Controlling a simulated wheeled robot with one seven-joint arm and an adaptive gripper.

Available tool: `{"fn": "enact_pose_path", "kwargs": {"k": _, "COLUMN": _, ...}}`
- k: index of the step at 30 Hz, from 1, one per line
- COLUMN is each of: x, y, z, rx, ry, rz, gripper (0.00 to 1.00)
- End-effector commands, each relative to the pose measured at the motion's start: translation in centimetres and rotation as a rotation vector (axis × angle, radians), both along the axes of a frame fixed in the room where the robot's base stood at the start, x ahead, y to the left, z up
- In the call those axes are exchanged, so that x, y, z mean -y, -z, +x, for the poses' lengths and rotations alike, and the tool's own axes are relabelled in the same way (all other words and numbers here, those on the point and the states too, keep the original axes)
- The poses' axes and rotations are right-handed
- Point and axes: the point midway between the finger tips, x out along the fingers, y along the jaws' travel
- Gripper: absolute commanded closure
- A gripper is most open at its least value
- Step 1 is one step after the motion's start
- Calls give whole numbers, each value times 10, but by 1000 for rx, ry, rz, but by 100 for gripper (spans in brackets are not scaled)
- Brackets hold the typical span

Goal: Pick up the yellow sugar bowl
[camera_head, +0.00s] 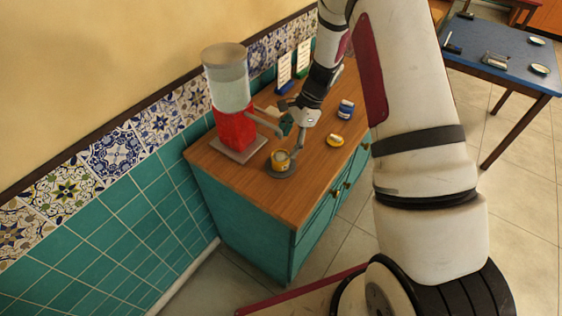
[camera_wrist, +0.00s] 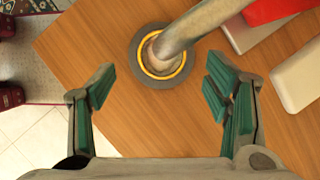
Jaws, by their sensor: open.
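A round yellow bowl (camera_head: 280,161) stands upright on a grey disc (camera_head: 284,173) at the counter's front left. In the wrist view it shows from above as a yellow-rimmed bowl (camera_wrist: 159,76) on the grey disc (camera_wrist: 135,67). A grey tube crosses above it and hides part of its inside. My gripper (camera_head: 293,132) is above and behind the bowl in the head view. In the wrist view my gripper (camera_wrist: 160,87) is open and empty, its teal-padded fingers wide apart, with the bowl ahead of the gap. They do not touch the bowl.
A red dispenser (camera_head: 234,130) with a pale tank stands left of the bowl. A small yellow item (camera_head: 335,140) and a blue-and-white one (camera_head: 346,108) lie to the right. White cards (camera_head: 285,70) stand at the back. The wooden counter (camera_head: 312,180) is bare at the front.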

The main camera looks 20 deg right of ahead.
Motion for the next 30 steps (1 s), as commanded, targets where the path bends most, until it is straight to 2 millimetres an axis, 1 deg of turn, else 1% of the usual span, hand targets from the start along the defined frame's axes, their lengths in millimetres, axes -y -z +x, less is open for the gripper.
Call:
{"fn": "enact_pose_path", "kwargs": {"k": 7, "x": -5, "y": 15, "z": -1, "rx": -3, "ry": -1, "rz": 0, "gripper": 29}}
{"fn": "enact_pose_path", "kwargs": {"k": 15, "x": -16, "y": 48, "z": 1, "rx": -2, "ry": -1, "rz": 1, "gripper": 29}}
{"fn": "enact_pose_path", "kwargs": {"k": 18, "x": -19, "y": 55, "z": 2, "rx": -1, "ry": -1, "rz": 0, "gripper": 29}}
{"fn": "enact_pose_path", "kwargs": {"k": 26, "x": -19, "y": 57, "z": 2, "rx": 0, "ry": -1, "rz": -1, "gripper": 29}}
{"fn": "enact_pose_path", "kwargs": {"k": 27, "x": -19, "y": 57, "z": 2, "rx": 0, "ry": -1, "rz": -1, "gripper": 38}}
{"fn": "enact_pose_path", "kwargs": {"k": 29, "x": -19, "y": 56, "z": 2, "rx": 0, "ry": -1, "rz": 0, "gripper": 52}}
{"fn": "enact_pose_path", "kwargs": {"k": 30, "x": -19, "y": 56, "z": 2, "rx": 0, "ry": -1, "rz": 0, "gripper": 61}}
